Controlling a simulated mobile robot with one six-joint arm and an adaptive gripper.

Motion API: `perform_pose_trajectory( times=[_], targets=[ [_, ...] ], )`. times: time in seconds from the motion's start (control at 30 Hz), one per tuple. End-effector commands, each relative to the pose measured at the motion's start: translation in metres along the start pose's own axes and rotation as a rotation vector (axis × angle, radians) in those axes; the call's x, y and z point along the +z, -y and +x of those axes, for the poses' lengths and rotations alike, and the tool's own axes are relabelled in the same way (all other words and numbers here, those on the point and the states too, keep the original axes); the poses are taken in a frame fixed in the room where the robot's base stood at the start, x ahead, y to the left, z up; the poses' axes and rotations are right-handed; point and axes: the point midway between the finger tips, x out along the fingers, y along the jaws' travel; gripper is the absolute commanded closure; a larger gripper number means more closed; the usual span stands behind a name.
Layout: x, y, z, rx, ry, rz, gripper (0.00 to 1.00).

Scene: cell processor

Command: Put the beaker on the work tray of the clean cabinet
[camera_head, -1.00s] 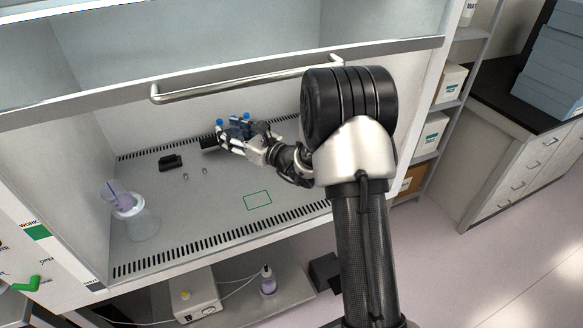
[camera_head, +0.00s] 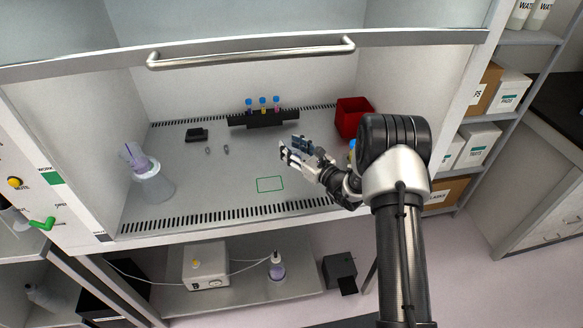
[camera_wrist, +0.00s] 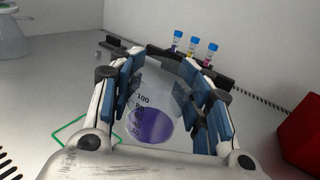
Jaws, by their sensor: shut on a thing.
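The beaker (camera_wrist: 150,122) is clear with printed numbers and purple liquid, and sits between my fingers in the wrist view. My gripper (camera_wrist: 160,88) is shut on it. In the head view my gripper (camera_head: 290,152) is inside the clean cabinet, over the right-middle of the grey work tray (camera_head: 225,178); the beaker is hard to make out there. A green outline (camera_head: 270,184) on the tray lies in front and left of my gripper; part of it shows in the wrist view (camera_wrist: 72,132). I cannot tell the beaker's height above the tray.
A black rack (camera_head: 262,119) with blue-capped tubes stands at the back, and a red bin (camera_head: 352,117) at right. A clear vessel (camera_head: 152,185) stands at left. A small black block (camera_head: 196,134) lies back left. A sash handle (camera_head: 250,52) spans above. The tray's left-middle is clear.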

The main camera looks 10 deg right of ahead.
Motion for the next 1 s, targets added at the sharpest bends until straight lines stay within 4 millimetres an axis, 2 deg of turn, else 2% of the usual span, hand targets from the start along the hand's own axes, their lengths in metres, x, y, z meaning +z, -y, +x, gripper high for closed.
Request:
perform_pose_trajectory(
  times=[0.03,0.1,0.33,0.57,1.0],
  targets=[
    [-0.014,0.000,0.000,0.000,0.000,0.002,1.00],
    [-0.023,0.000,0.000,0.000,0.002,0.000,1.00],
    [-0.038,0.000,0.000,-0.001,0.001,-0.001,1.00],
    [-0.072,0.000,0.000,-0.001,0.001,0.001,1.00],
    [-0.079,0.000,0.000,0.000,0.002,-0.001,1.00]
  ],
)
